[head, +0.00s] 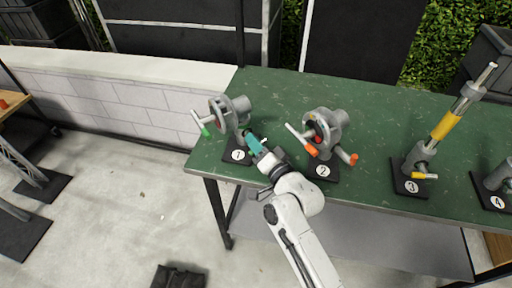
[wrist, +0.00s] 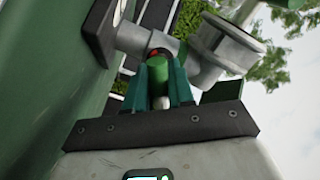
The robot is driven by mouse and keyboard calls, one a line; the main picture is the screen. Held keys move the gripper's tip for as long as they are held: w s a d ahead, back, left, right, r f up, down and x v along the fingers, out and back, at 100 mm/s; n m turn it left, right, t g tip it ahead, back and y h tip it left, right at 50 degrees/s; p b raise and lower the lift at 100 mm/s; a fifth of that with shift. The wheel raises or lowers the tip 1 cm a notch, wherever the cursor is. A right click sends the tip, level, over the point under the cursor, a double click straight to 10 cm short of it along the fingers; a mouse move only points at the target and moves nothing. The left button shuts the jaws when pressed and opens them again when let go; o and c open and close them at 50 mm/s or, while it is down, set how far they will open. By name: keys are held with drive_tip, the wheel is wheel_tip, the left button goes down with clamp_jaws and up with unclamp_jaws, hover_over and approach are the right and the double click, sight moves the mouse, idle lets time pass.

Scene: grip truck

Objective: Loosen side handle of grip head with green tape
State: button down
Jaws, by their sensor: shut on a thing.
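The grip head with green tape (head: 228,112) is a grey clamp on the black stand marked 1, at the left end of the green table. A handle with a green end (head: 205,130) sticks out at its left. My gripper (head: 254,144) is at the lower right of this head, with its teal fingers at the head's side. In the wrist view the fingers (wrist: 160,85) are shut on the green-taped side handle (wrist: 158,88), which lies between them. The grey head body (wrist: 222,48) shows just beyond. The fingers hide part of the handle.
A grip head with orange tape (head: 325,130) stands on base 2, close right of my gripper. A yellow-banded post (head: 444,125) stands on base 3, and another grey piece (head: 497,178) on base 4. The green table (head: 375,125) has free room behind the bases.

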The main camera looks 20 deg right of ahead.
drive_tip(key=n+b, duration=0.2)
drive_tip(key=n, duration=0.1)
drive_tip(key=n+b, duration=0.2)
drive_tip(key=shift+f, duration=0.3)
drive_tip(key=shift+r+n+b, duration=0.15)
drive_tip(key=shift+n+b, duration=0.9)
drive_tip(key=shift+n, duration=0.65)
drive_tip(key=shift+d, duration=0.1)
drive_tip(key=c, duration=1)
unclamp_jaws()
drive_tip(key=shift+r, duration=0.1)
drive_tip(key=shift+o, duration=0.2)
drive_tip(key=s+d+b, duration=0.1)
drive_tip(key=s, duration=0.9)
drive_tip(key=shift+s+d, duration=0.3)
drive_tip(key=shift+s, duration=0.05)
